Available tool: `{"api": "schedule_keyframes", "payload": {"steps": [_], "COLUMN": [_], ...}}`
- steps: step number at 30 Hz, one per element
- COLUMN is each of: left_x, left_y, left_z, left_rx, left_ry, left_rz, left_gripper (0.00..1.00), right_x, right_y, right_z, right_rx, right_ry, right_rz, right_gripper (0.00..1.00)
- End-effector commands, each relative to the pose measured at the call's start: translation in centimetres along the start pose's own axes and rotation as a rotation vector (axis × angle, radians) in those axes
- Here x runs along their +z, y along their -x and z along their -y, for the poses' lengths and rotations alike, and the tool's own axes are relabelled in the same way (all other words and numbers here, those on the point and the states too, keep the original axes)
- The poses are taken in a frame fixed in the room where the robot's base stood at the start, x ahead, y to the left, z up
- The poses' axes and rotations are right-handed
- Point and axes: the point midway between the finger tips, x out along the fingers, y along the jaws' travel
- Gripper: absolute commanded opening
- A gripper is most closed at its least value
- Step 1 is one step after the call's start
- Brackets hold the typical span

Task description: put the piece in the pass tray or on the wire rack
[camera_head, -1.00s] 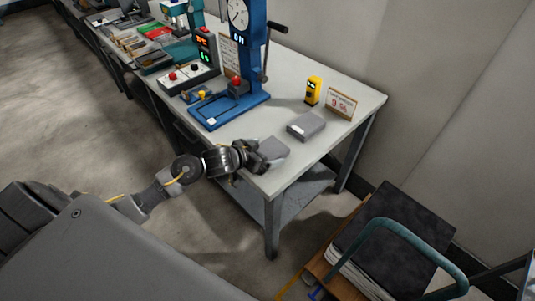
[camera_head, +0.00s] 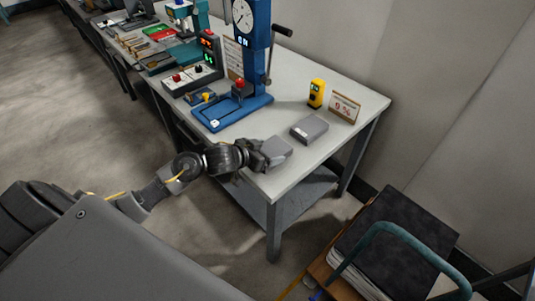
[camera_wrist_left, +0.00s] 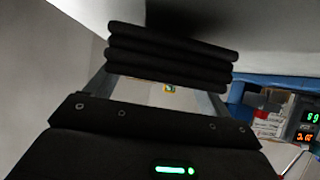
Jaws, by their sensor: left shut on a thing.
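My left gripper (camera_head: 258,157) reaches over the front edge of the work table and is shut on a light grey piece (camera_head: 277,147), just above or touching the table top; I cannot tell which. In the left wrist view the dark ribbed finger pads (camera_wrist_left: 170,58) fill the middle, and the piece's outline is unclear there. I cannot make out a clearly marked pass tray or wire rack. My right gripper is not in view.
A blue press with a dial (camera_head: 243,15) stands on the table beside a control box (camera_head: 192,82). A grey box (camera_head: 309,129), a yellow device (camera_head: 317,93) and a sign (camera_head: 344,106) are to the right. A cart with a dark stack (camera_head: 402,240) stands at lower right.

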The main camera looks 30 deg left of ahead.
Motion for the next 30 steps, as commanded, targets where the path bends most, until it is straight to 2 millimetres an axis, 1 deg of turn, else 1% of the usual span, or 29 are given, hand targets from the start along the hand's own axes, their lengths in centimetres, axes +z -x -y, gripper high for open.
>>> {"api": "schedule_keyframes", "payload": {"steps": [1, 2, 5, 9, 11, 12, 15, 20, 21, 24, 30], "left_x": [-1.0, -1.5, -2.5, -4.5, -5.2, -4.8, -4.7, -4.7, -4.8, -4.8, -4.7], "left_y": [0.5, 0.7, 2.6, 6.2, 7.7, 8.5, 10.7, 13.4, 14.0, 14.7, 15.4], "left_z": [0.1, 0.1, -0.8, -2.4, -3.1, -3.8, -5.2, -6.9, -7.2, -7.8, -8.2], "left_rx": [-0.001, -0.001, 0.002, 0.002, 0.002, 0.003, 0.003, 0.002, 0.003, 0.003, 0.001], "left_ry": [-0.004, -0.004, -0.005, -0.006, -0.007, -0.005, -0.004, -0.001, 0.002, 0.003, 0.0], "left_rz": [-0.005, -0.005, -0.003, -0.004, -0.002, 0.001, 0.0, 0.0, 0.001, 0.002, 0.0], "left_gripper": [0.48, 0.48, 0.48, 0.48, 0.48, 0.48, 0.48, 0.48, 0.48, 0.48, 0.48], "right_x": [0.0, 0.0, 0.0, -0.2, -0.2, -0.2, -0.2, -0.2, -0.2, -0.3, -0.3], "right_y": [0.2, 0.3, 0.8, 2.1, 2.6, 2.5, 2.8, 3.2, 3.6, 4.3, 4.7], "right_z": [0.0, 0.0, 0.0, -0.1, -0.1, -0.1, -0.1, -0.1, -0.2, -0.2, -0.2], "right_rx": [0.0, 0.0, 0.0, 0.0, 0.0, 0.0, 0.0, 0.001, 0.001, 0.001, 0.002], "right_ry": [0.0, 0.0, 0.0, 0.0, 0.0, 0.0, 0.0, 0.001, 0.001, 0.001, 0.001], "right_rz": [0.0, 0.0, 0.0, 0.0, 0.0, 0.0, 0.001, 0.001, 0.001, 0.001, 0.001], "right_gripper": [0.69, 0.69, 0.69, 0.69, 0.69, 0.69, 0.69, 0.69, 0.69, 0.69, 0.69]}}
